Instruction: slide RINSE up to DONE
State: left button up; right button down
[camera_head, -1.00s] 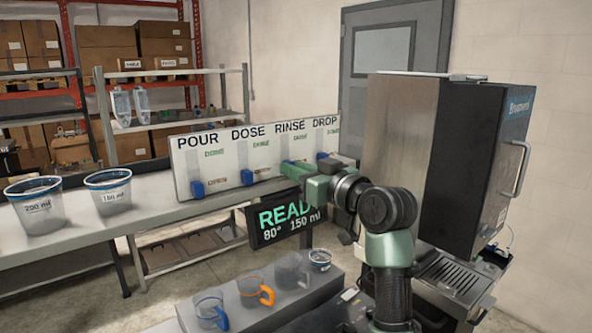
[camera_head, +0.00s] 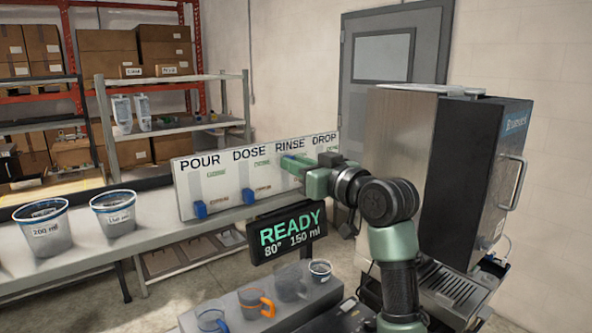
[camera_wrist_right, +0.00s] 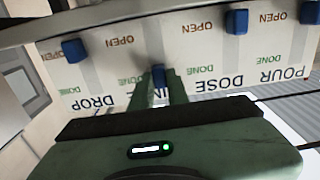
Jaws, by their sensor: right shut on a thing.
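A white upright panel (camera_head: 228,193) carries lanes marked POUR, DOSE, RINSE and DROP, with DONE above OPEN. My right gripper (camera_head: 293,164) is at the RINSE lane, shut on the blue RINSE slider (camera_wrist_right: 158,75). In the right wrist view, where the panel appears upside down, this slider stands about level with the neighbouring DONE marks. The POUR slider (camera_head: 200,209), DOSE slider (camera_head: 248,196) and DROP slider (camera_wrist_right: 73,50) sit low by OPEN. My left gripper is not in view.
A READY display (camera_head: 288,234) stands in front of the panel. Labelled tubs (camera_head: 113,212) stand on the bench at the left. Cups (camera_head: 254,303) stand on a grey block below. A large steel machine (camera_head: 405,145) stands close right of my right arm.

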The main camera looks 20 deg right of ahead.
jog(key=shift+r, duration=0.5)
jog(key=c, duration=1.4)
grip_release()
jog(key=shift+o, duration=0.2)
jog(key=b+v, duration=0.3)
jog(key=v, duration=0.5)
